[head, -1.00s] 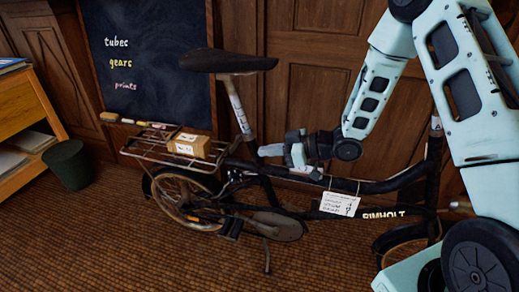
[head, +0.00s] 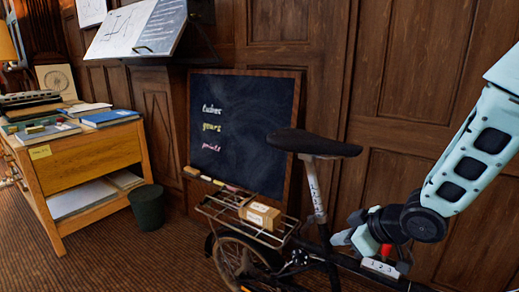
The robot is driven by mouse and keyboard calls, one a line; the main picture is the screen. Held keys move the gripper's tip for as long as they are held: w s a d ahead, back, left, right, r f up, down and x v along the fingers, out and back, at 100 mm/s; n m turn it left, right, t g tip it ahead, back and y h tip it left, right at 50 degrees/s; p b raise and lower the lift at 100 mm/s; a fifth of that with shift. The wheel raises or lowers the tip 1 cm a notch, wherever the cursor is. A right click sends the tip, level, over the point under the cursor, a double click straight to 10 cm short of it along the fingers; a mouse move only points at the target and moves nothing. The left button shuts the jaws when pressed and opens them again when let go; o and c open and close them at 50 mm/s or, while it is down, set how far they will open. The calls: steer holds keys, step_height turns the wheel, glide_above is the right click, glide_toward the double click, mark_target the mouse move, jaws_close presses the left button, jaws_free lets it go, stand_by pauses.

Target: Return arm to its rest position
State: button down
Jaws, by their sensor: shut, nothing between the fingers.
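My gripper (head: 345,238) is at the right in the head view, on the end of my pale blue arm. It is shut and holds nothing that I can see. It is close beside the bicycle (head: 319,190), just right of the seat post and near the frame tube. I cannot tell whether it touches the bicycle. The bicycle's dark saddle (head: 314,143) is above and left of my gripper. A small cardboard box (head: 260,214) sits on the rear rack (head: 222,209). The front of the bicycle is out of view.
A chalkboard (head: 244,130) leans against the wood-panelled wall behind the rack. A wooden desk (head: 92,160) with books and a typewriter-like machine stands at the left. A dark bin (head: 147,207) is beside it. A drafting board (head: 138,28) is above. The floor at lower left is clear.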

steer(key=s+a+r+m+g+h, duration=0.1)
steer(key=s+a+r+g+h, duration=0.15)
steer(key=s, duration=0.65)
steer(key=s+a+r+g+h, duration=0.1)
steer(key=s+r+g, duration=0.15)
steer(key=s, duration=0.65)
steer(key=s+a+r+m+g+h, duration=0.1)
steer(key=s+a+r+g+h, duration=0.15)
steer(key=s, duration=0.75)
step_height(320, 180, up, 18)
steer(key=p, duration=1.8)
steer(key=shift+w+d+f+t+y, duration=0.15)
steer(key=shift+w+t+y, duration=0.2)
steer(key=shift+w+y, duration=0.1)
